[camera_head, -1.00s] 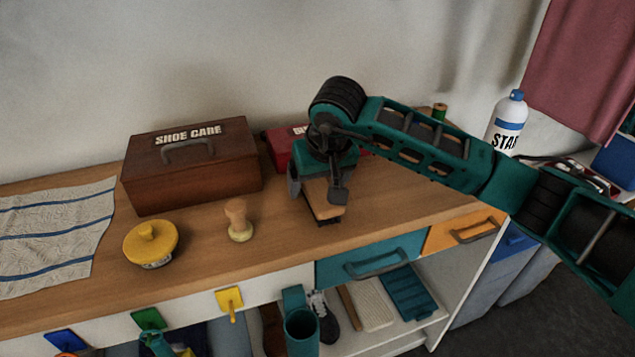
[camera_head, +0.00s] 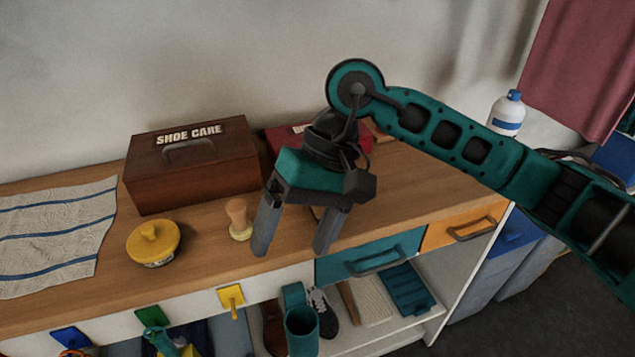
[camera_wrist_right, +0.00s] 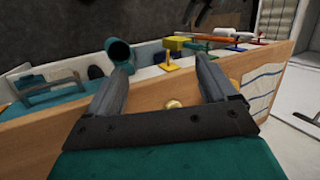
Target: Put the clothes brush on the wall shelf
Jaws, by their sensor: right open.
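My right gripper (camera_head: 288,248) is open in the head view, fingers angled down over the front part of the wooden counter. The right wrist view also shows its two spread fingers (camera_wrist_right: 160,82), with nothing held between them. I cannot make out the clothes brush clearly now. A small dark patch (camera_head: 317,212) shows between the fingers, where a wood-topped brush was seen earlier; most of that spot is hidden by the gripper. The wall shelf is not in view. My left gripper is not in view.
A brown SHOE CARE box (camera_head: 190,165), a yellow-lidded tin (camera_head: 153,243) and a wooden-knobbed tool (camera_head: 238,220) stand left of the gripper. A red box (camera_head: 285,138) is behind it. A striped towel (camera_head: 55,240) lies at left. A white bottle (camera_head: 507,115) stands at right.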

